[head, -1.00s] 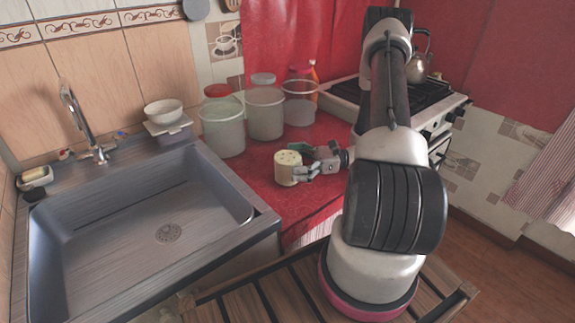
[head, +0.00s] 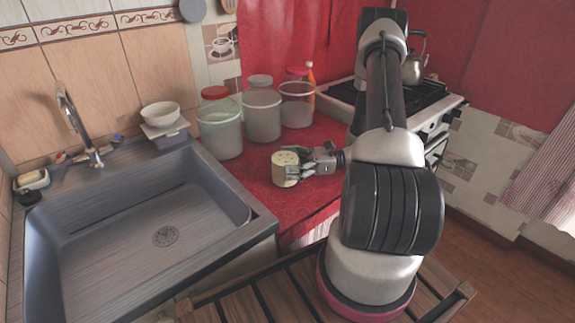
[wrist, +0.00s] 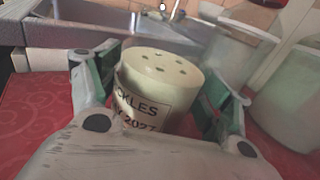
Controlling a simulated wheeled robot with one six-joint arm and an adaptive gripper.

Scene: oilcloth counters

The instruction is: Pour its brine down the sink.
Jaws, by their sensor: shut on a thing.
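A pale cream jar (head: 285,168) with several small holes in its top is upright over the red counter, right of the sink. In the wrist view the jar (wrist: 158,85) carries a label reading "...CKLES" and "2027", partly hidden by my gripper. My gripper (head: 297,166) is shut on the jar from the right side, and in the wrist view its green-padded fingers (wrist: 163,92) are on both sides of it.
Several clear containers (head: 220,135) stand behind the jar, some with red or grey lids. A white bowl (head: 160,114) sits by the sink's back right corner. A stove (head: 440,110) with a kettle (head: 414,68) stands right. The sink basin is empty.

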